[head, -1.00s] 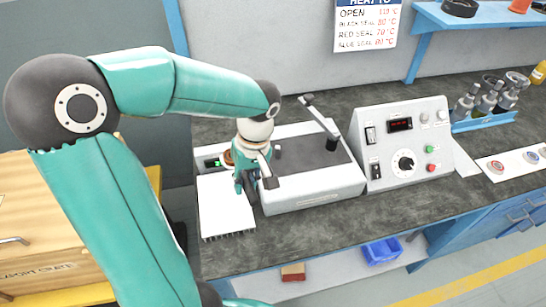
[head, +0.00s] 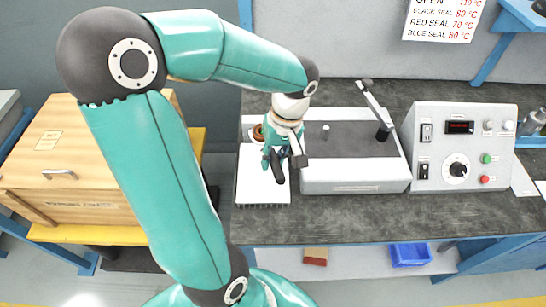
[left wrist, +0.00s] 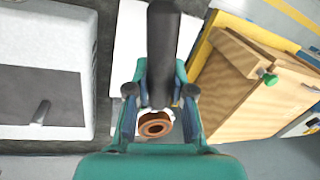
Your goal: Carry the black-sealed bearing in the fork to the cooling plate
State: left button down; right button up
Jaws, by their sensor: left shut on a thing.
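My left gripper (head: 280,163) is shut on the black handle of the fork (left wrist: 162,45); the handle sticks out toward my side of the bench. A brown ring with a dark inner band, apparently the bearing (left wrist: 155,125), shows between and beyond the fingers in the left wrist view; its seal colour is not clear. It also shows in the head view (head: 258,132), partly behind the gripper, at the far end of the white cooling plate (head: 262,188). The fork's prongs are hidden, and I cannot tell whether the ring touches the plate. My right gripper is not in view.
A grey-white heater box (head: 355,178) with a raised lever stands close right of the plate. A control panel (head: 460,150) is further right. A wooden crate (head: 90,165) stands left of the bench. The bench front (head: 400,218) is clear.

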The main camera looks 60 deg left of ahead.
pick_arm(q)
jog(key=b, duration=0.4)
send_over(271, 189)
jog(key=shift+w+f, duration=0.2)
jog(key=shift+f, duration=0.95)
jog(key=shift+w+f, duration=0.15)
jog(key=shift+f, duration=0.95)
jog(key=shift+f, duration=0.2)
jog(key=shift+f+b, duration=2.3)
jog(key=shift+f, duration=0.05)
jog(key=shift+f, duration=0.25)
jog(key=c, duration=0.9)
grip_release()
jog(key=shift+c, duration=0.2)
notch_tip(271, 189, up, 12)
jog(key=w, duration=0.2)
jog(key=shift+d+f, duration=0.15)
jog(key=shift+d, duration=0.1)
